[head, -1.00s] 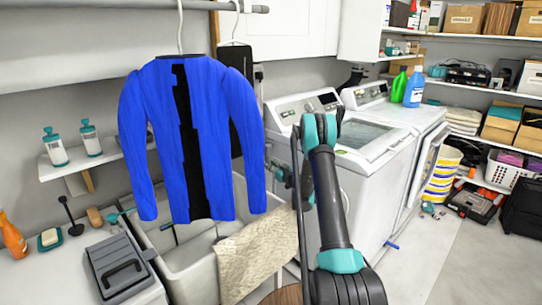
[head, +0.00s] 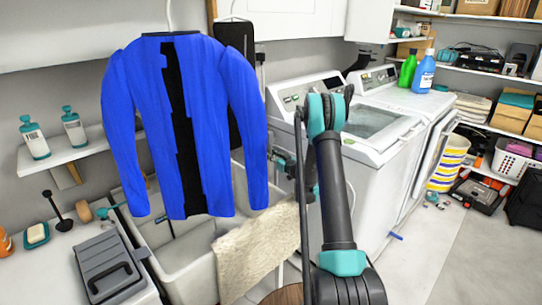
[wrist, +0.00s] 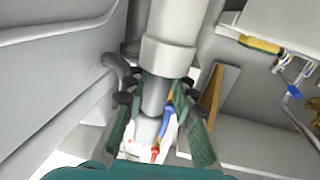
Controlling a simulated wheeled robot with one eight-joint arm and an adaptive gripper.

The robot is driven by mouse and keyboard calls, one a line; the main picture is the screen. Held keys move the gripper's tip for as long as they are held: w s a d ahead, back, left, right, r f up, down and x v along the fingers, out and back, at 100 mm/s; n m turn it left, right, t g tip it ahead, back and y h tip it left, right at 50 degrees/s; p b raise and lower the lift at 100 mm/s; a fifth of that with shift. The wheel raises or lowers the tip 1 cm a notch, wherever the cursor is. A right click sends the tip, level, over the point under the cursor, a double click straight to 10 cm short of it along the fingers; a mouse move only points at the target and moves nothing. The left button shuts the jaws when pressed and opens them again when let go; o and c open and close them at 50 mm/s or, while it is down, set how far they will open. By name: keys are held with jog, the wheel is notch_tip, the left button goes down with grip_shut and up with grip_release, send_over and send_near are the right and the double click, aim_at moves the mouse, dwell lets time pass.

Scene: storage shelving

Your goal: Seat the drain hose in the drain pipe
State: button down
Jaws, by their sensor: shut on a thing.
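A white drain pipe (wrist: 168,35) with a wider collar hangs in the upper middle of the wrist view. A grey drain hose piece (wrist: 153,97) stands just below the collar, in line with it, between my fingers. I cannot tell whether its end is inside the pipe. A darker grey bent length of hose (wrist: 117,66) shows at the left. My gripper (wrist: 165,92) is shut on the drain hose, with a dark green finger on each side. In the head view my gripper (head: 283,162) is small, beside the washer and partly hidden by the arm.
The washer (head: 345,190) stands right of my gripper. A utility sink (head: 190,250) with a beige towel (head: 255,250) over its edge is at the left. A blue jacket (head: 125,110) hangs above it.

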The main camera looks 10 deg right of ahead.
jog(key=shift+r, duration=0.5)
jog(key=shift+s, duration=0.1)
jog(key=shift+s, duration=0.1)
jog(key=shift+s+d+y, duration=0.1)
jog(key=shift+d+y, duration=0.05)
jog(key=shift+y, duration=0.15)
jog(key=shift+w, duration=0.25)
dwell(1.0)
